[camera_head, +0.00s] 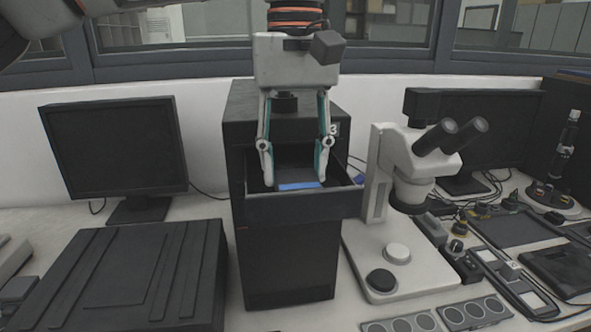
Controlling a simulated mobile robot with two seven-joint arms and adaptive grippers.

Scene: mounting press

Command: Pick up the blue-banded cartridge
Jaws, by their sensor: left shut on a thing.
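The blue-banded cartridge (298,186) is a dark block with a bright blue strip. It sits low inside the open-topped front tray (303,207) of the black mounting press (287,262). My left gripper (293,178) points down into the tray, with one finger on each side of the cartridge, and is shut on it. The tray's front wall hides the cartridge's lower part, so I cannot tell whether it touches the tray floor. A label with a "3" shows on the press behind the right finger. My right gripper is not in view.
A white microscope (397,255) stands close on the right of the press. A monitor (115,148) and a ridged black case (130,275) are on the left. Sample trays (475,312) and small tools crowd the right side. Windows are behind.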

